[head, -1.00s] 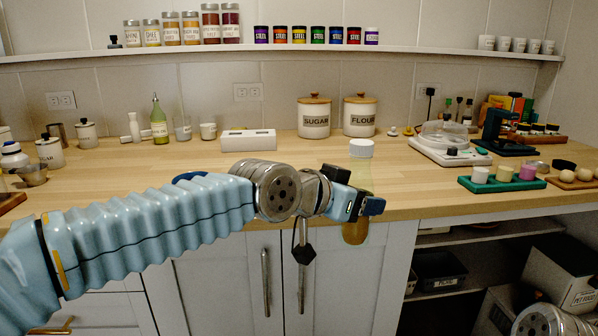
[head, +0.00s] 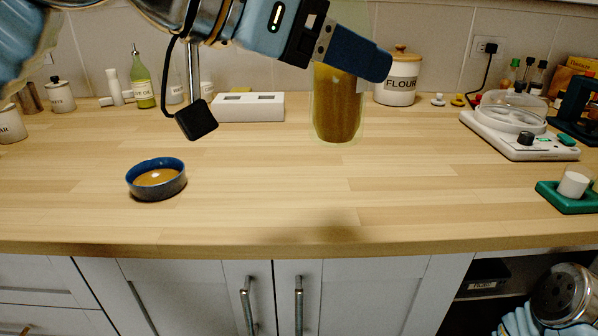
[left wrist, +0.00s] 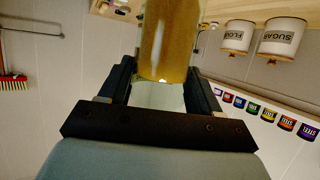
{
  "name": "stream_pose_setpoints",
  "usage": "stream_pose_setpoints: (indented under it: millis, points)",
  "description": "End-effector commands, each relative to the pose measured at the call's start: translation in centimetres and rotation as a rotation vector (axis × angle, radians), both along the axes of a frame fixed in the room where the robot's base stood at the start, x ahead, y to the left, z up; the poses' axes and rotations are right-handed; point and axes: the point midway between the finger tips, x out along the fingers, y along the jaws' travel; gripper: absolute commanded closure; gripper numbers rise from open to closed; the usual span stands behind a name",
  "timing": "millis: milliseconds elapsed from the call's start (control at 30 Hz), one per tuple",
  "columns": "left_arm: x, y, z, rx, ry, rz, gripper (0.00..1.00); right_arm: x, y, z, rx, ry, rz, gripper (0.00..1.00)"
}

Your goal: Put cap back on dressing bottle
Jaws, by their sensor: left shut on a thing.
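The dressing bottle (head: 338,108) is clear with brown dressing in its lower part. It hangs roughly upright above the counter in the head view. My left gripper (head: 350,58) is shut on its upper part, and a dark blue finger crosses the front of the bottle. In the left wrist view, the bottle (left wrist: 167,45) sits between the two dark fingers of my left gripper (left wrist: 160,85). The bottle's top is out of the head view, so I cannot tell whether a cap is on it. My right gripper is out of view.
A blue bowl (head: 142,187) of brown liquid stands on the wooden counter (head: 400,205) at left. A green tray (head: 565,198) is at right. The middle front is clear.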

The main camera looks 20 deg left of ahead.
Motion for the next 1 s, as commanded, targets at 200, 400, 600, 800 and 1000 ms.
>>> stream_pose_setpoints:
  millis: [200,400,600,800,1000]
  points:
    - [2.0,1.2,-1.0,-0.002,0.001,0.001,1.00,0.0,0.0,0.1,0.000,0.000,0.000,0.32]
    - [6.2,3.6,-3.0,-0.003,0.001,0.001,1.00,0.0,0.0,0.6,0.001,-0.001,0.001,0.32]
    - [9.4,5.6,-6.5,-0.002,0.001,-0.001,1.00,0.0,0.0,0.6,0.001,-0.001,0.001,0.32]
    - [11.2,6.6,-8.8,-0.002,-0.001,-0.001,1.00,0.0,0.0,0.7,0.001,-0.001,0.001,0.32]
    - [11.6,6.9,-9.3,-0.002,-0.003,0.000,1.00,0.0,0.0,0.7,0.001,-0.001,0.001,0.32]
